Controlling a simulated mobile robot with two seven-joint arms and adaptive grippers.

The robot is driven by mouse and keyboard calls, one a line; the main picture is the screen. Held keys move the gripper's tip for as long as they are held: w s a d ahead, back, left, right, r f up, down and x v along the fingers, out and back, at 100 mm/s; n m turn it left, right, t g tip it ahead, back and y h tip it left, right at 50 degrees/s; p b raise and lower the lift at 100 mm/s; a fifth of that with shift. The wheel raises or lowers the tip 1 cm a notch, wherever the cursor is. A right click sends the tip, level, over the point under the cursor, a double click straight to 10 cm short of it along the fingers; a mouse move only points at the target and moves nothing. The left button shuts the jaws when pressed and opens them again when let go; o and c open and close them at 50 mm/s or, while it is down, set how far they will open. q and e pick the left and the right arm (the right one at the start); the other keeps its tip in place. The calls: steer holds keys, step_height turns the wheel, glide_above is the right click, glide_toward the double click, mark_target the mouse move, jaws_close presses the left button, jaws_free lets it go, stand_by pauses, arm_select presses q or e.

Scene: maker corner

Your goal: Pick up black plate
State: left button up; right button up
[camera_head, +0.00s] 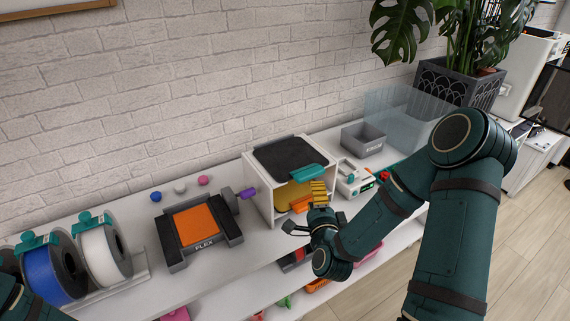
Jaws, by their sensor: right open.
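A black plate (290,157) lies flat on top of a small white open-fronted rack (258,190) on the white shelf. A teal piece (311,172) sits at its front right edge. My right gripper (298,224) is in front of the rack, lower than the plate and apart from it. It is open and looks empty, though its fingers are small and partly hidden by its own wrist. Yellow and orange plates (296,195) show inside the rack, just behind the gripper. My left gripper is out of view; only a bit of my left arm shows at the bottom left corner.
Left of the rack stands a dark FLEX holder (177,254) with an orange plate (196,224). Filament spools (103,252) stand at far left. A grey bin (362,139) and a small white device (353,181) are to the right. A brick wall rises behind.

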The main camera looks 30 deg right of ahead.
mark_target(310, 169)
steer(key=x, duration=0.6)
steer(key=shift+w+d, duration=0.15)
steer(key=shift+w, duration=0.1)
steer(key=x, duration=0.3)
steer(key=f+x, duration=0.1)
steer(key=shift+w+d, duration=0.2)
steer(key=shift+d, duration=0.15)
steer(key=shift+w+d, duration=0.1)
steer(key=shift+w, duration=0.3)
jaws_close()
steer(key=shift+r, duration=0.1)
